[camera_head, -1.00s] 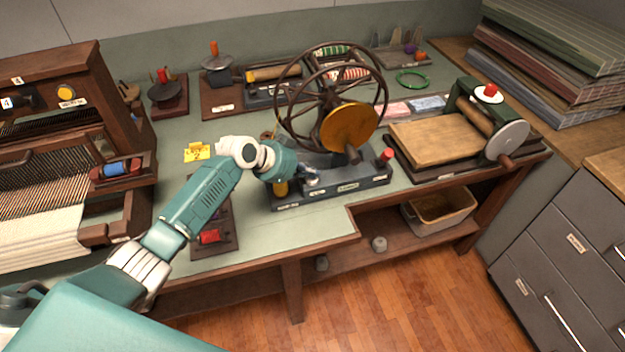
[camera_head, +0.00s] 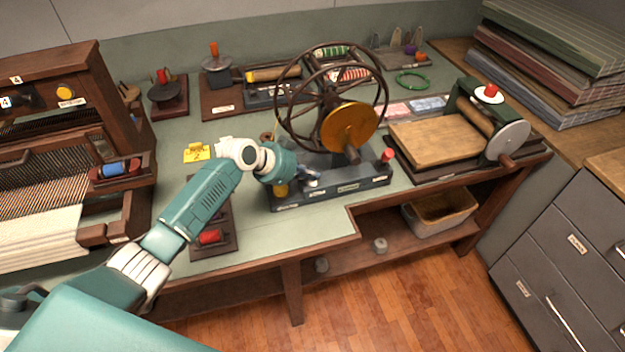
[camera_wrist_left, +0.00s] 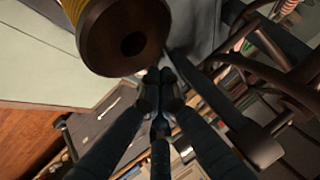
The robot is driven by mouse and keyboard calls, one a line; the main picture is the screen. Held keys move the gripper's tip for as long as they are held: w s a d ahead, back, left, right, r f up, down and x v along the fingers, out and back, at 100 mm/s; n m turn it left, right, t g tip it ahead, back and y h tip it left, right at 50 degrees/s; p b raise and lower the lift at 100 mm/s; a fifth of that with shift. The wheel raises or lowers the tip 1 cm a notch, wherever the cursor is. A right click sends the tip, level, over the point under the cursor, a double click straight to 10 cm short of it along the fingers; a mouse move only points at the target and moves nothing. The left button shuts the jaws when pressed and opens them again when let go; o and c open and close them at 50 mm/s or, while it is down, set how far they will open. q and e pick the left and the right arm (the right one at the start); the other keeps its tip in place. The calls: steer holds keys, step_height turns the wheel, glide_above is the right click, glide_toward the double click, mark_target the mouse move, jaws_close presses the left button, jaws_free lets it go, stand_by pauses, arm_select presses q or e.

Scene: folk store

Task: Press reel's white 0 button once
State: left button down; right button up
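The reel stands on the bench, with a large brown spoked wheel (camera_head: 293,107), an orange disc (camera_head: 349,127) and a dark base (camera_head: 346,190). My left gripper (camera_head: 313,176) points at the left part of this base, low beside the wheel. A small pale patch shows by the fingertips in the head view, but I cannot make out the white 0 button. My right gripper is not in view.
A yellow spool (camera_wrist_left: 107,30) with a dark brown end is close beside the fingers in the wrist view. A red knob (camera_head: 387,155) stands at the base's right end. A loom (camera_head: 85,150) is left, a board with a roller (camera_head: 435,140) right.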

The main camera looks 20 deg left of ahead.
mark_target(310, 181)
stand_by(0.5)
arm_select(q)
steer(key=shift+r+p, duration=0.65)
steer(key=shift+r, duration=0.1)
step_height(310, 181, up, 5)
steer(key=p, duration=0.4)
stand_by(0.6)
